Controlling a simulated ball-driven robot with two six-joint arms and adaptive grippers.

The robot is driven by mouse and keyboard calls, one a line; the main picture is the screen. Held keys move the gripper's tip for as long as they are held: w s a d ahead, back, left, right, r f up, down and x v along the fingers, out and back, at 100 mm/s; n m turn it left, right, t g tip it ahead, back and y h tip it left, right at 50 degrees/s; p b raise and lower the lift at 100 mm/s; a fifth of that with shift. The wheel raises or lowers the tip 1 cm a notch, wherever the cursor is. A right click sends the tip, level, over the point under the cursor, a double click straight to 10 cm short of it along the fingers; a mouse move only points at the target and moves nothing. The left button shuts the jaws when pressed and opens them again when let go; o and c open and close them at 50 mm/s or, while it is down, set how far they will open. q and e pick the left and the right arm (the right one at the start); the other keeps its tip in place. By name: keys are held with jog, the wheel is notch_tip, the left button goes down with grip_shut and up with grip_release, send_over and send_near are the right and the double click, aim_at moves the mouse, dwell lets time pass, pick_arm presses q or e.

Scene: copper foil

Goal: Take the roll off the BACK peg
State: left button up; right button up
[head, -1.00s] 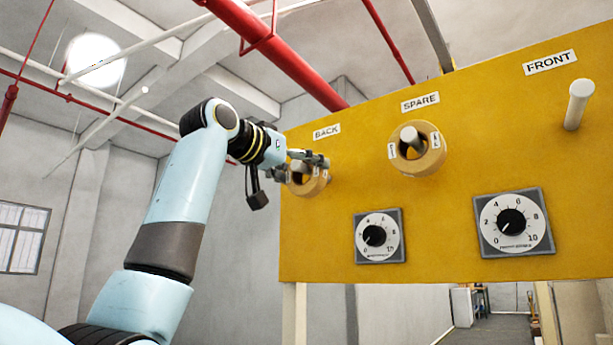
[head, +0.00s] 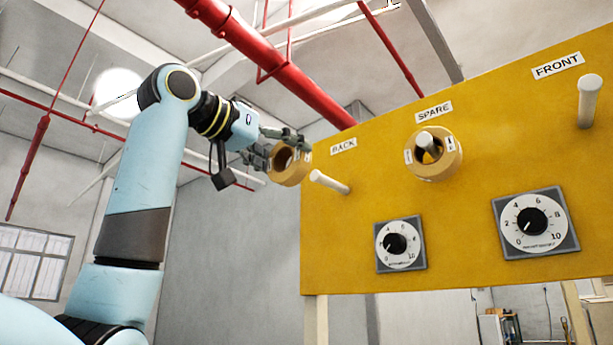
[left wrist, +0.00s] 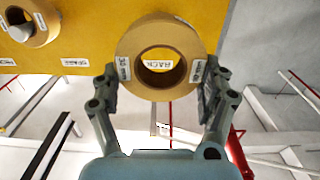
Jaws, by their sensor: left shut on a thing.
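A tan roll (head: 290,166) is in my left gripper (head: 284,148), off to the left of the BACK peg (head: 330,182) and clear of it. The BACK peg is bare and sticks out below the BACK label (head: 343,146). In the left wrist view the fingers of my left gripper (left wrist: 160,85) press on both sides of the roll (left wrist: 128,50). The roll's open hole faces that camera, and the BACK label (left wrist: 160,64) shows through it. My right gripper is not in view.
The yellow panel (head: 465,240) carries a second roll (head: 447,167) on the SPARE peg (head: 428,143) and a bare FRONT peg (head: 589,100). Two dials, the left dial (head: 400,244) and the right dial (head: 535,222), sit below. Open air lies left of the panel.

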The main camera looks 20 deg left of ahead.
pick_arm(q)
jog(key=r+b+v, duration=0.1)
jog(key=b+v, duration=0.4)
jog(key=v, duration=1.7)
jog(key=shift+r+b, duration=0.2)
jog(key=shift+b, duration=0.15)
dwell(0.4)
